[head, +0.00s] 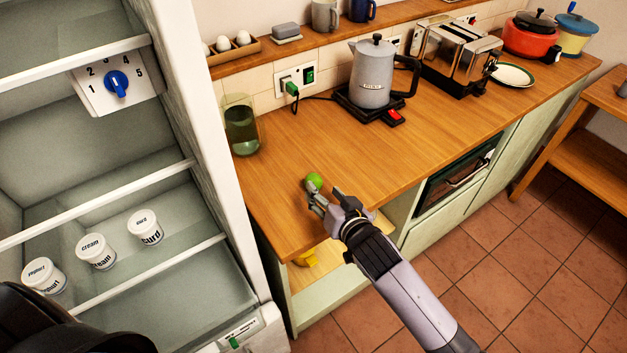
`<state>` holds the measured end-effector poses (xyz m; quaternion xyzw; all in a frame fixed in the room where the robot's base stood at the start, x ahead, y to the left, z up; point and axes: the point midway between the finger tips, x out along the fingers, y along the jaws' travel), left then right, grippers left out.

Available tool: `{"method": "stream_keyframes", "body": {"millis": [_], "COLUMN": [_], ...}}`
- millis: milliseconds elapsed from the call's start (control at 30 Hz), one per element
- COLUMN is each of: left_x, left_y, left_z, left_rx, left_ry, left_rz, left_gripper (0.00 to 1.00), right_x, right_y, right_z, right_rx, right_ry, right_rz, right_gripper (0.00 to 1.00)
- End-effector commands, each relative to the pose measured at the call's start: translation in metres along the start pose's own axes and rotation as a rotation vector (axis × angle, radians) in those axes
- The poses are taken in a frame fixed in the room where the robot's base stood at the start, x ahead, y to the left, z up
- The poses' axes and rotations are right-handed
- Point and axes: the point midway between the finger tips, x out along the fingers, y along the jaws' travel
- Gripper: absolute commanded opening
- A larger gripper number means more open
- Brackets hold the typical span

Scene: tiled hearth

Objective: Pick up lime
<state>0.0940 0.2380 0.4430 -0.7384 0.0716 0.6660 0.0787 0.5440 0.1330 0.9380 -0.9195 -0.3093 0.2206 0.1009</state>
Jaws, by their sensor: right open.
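A small green lime (314,180) lies on the wooden counter (290,215) near its left front part. My right gripper (324,195) is open, just in front of the lime, with its fingers pointing toward the back of the counter. One finger is close beside the lime; I cannot tell whether it touches. The lime's lower edge is partly hidden by the gripper. A dark shape at the bottom left corner may be part of my left arm, but no left gripper shows.
An open fridge (205,130) with several white pots stands at left. A glass jar (241,125) with green liquid stands behind the lime. A grey kettle (371,75), a toaster (460,58) and a plate (513,75) stand farther right. The counter's middle is clear.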

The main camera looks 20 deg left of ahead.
Motion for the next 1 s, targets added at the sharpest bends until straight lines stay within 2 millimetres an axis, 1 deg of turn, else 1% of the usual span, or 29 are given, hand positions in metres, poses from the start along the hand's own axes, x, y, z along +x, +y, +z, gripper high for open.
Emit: {"method": "stream_keyframes", "body": {"millis": [100,267,367,500,600,700,1000], "left_x": [-0.001,-0.003,-0.006,-0.01,-0.009,-0.009,-0.009], "left_y": [0.0,0.001,0.001,0.003,0.004,0.005,0.005], "left_z": [0.001,0.003,0.004,0.007,0.007,0.007,0.007], "left_rx": [0.0,0.0,0.0,0.002,0.003,0.003,0.004], "left_ry": [-0.001,-0.004,-0.007,-0.012,-0.013,-0.013,-0.013], "left_rz": [0.0,0.001,0.001,0.004,0.005,0.007,0.007], "left_gripper": [0.0,0.0,0.0,0.0,0.0,0.0,0.0], "right_x": [0.01,0.016,0.025,0.042,0.054,0.061,0.064], "right_y": [-0.001,0.0,0.0,0.002,0.002,0.003,0.003], "right_z": [0.0,0.0,0.0,0.002,0.003,0.004,0.004], "right_rx": [0.0,0.0,-0.002,-0.002,-0.002,0.0,0.0], "right_ry": [0.0,-0.001,0.0,0.0,0.001,0.0,0.0], "right_rz": [-0.001,0.0,0.0,-0.001,-0.001,0.0,-0.001], "right_gripper": [0.47,0.47,0.47,0.47,0.47,0.47,0.47]}}
